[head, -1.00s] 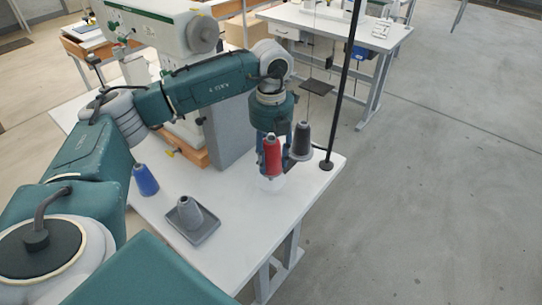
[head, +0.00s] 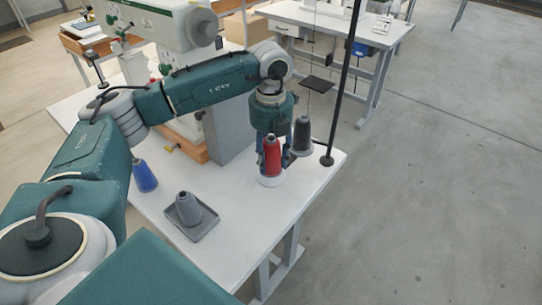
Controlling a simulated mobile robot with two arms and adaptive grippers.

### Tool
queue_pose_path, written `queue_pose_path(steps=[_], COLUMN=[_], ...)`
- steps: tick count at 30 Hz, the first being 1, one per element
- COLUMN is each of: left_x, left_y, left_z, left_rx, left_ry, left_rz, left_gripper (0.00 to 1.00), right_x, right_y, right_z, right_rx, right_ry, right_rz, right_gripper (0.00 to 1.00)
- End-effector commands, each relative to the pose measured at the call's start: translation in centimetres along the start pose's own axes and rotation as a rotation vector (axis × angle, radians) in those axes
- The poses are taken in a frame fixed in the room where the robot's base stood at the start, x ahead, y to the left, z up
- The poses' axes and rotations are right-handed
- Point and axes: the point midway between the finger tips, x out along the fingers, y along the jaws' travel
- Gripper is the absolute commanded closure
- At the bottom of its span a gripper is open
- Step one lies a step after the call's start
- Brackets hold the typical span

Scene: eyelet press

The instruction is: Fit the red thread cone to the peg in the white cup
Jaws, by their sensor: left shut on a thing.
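The red thread cone (head: 272,158) stands upright near the right corner of the white table. My left gripper (head: 272,150) comes down from above and is shut on it, with dark fingers on both sides. The white cup (head: 270,182) is directly below the cone. The cone's lower end is at the cup's rim and seems to be inside it, but I cannot tell how deep. The peg is hidden by the cone and cup. My right gripper is not in view.
A dark grey cone (head: 301,137) stands just right of the red one, beside a black pole (head: 336,120). A grey cone (head: 188,208) sits on a grey tray (head: 206,229). A blue cone (head: 145,177) is at the left. The table front (head: 245,215) is clear.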

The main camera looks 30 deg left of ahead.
Motion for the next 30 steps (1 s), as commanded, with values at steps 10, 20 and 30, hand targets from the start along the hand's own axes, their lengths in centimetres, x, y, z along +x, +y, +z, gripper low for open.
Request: queue_pose_path(steps=[10,20,30], left_x=[0.8,1.4,2.1], left_y=[0.0,0.0,0.0], left_z=[0.0,0.0,0.0], left_rx=[0.0,0.0,0.0], left_ry=[0.0,0.0,0.0], left_rz=[0.0,0.0,0.0], left_gripper=[0.88,0.88,0.88], right_x=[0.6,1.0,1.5], right_y=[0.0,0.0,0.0], right_z=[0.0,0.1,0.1], right_rx=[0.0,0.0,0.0], right_ry=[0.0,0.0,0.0], right_rz=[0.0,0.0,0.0], right_gripper=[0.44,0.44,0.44])
